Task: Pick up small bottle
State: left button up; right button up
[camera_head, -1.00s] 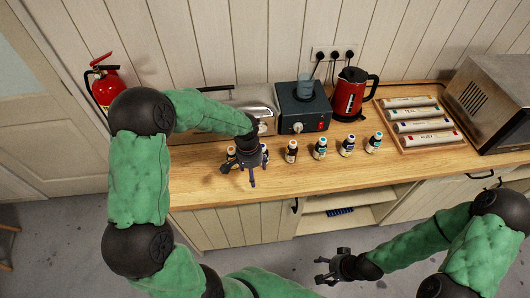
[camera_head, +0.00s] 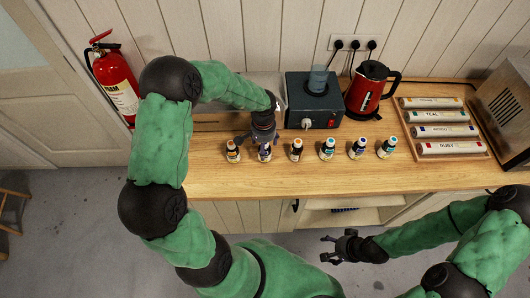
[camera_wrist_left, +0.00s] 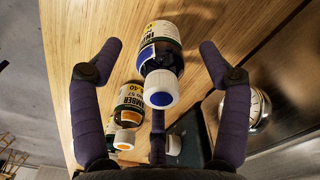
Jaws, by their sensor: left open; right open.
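Several small dark bottles with white labels stand in a row on the wooden counter (camera_head: 340,180). My left gripper (camera_head: 262,148) is over the second bottle from the left (camera_head: 264,153) in the head view. In the left wrist view, this bottle with a blue-dotted white cap (camera_wrist_left: 160,75) lies between the spread fingers of my left gripper (camera_wrist_left: 158,95), which is open. My right gripper (camera_head: 342,246) is open and empty, in front of the counter.
Other bottles stand to the right, the nearest orange-capped (camera_head: 296,149). Behind are a dark box-shaped device (camera_head: 312,101) and a red kettle (camera_head: 367,90). A wooden tray (camera_head: 478,155) holds labelled rolls. The counter's front strip is clear.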

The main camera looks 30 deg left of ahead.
pick_arm(q)
jog(key=shift+w+f, duration=0.15)
jog(key=shift+f, duration=2.45)
jog(key=c, duration=1.3)
jog(key=shift+r, duration=0.1)
jog(key=shift+c, duration=0.2)
